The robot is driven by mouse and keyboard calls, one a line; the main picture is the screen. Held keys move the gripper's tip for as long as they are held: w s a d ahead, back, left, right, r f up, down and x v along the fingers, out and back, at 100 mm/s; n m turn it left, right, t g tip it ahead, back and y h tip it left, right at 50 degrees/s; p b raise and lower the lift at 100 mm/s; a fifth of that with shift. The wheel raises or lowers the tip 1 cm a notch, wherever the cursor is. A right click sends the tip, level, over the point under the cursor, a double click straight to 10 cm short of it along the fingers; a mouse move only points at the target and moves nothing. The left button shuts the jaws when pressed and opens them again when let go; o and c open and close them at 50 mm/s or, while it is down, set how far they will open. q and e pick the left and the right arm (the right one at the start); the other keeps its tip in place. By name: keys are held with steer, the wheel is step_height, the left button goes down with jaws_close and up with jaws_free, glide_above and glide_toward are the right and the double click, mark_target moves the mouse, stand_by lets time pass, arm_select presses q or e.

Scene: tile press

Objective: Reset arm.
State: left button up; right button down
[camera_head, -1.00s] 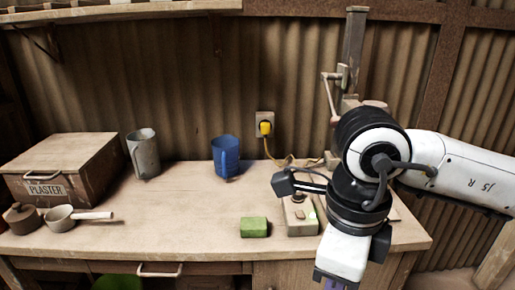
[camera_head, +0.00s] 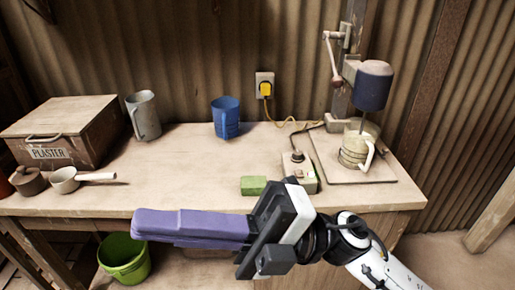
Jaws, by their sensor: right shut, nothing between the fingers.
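My right gripper (camera_head: 190,226) is in front of the workbench (camera_head: 200,190), with its arm coming in from the lower right. Its purple fingers point left, lie together and hold nothing. It hides part of the bench's front edge. My left gripper is not in view.
On the bench are a plaster box (camera_head: 65,135), a small pan (camera_head: 66,180), a grey jug (camera_head: 143,115), a blue cup (camera_head: 225,118), a green block (camera_head: 253,186), a control box (camera_head: 300,172) and a press (camera_head: 373,87) over a pale jug (camera_head: 355,150). A green bucket (camera_head: 124,258) stands below.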

steer(key=w+d+f+m+t+h, duration=0.2)
steer(key=w+d+f+m+t, duration=0.25)
steer(key=w+m+t, duration=0.45)
steer(key=w+d+f+m+t+h, duration=0.2)
steer(key=w+d+f+m+t, duration=0.25)
steer(key=m+t, duration=0.75)
steer(key=w+d+f+m+h, duration=0.1)
steer(key=d+f+m+h, duration=0.35)
steer(key=f, duration=0.45)
steer(key=d+f+m+h, duration=0.3)
steer(key=f+m+h, duration=0.3)
steer(key=f, duration=0.2)
steer(key=s+d+f+m+g+h, duration=0.2)
steer(key=s+d+f+g, duration=0.1)
steer(key=s+f, duration=0.5)
steer(key=s+d+f+m+g+h, duration=0.3)
steer(key=s+d+f, duration=0.3)
steer(key=f, duration=0.9)
steer(key=s+g, duration=0.1)
steer(key=s, duration=0.2)
steer(key=shift+d+f, duration=0.3)
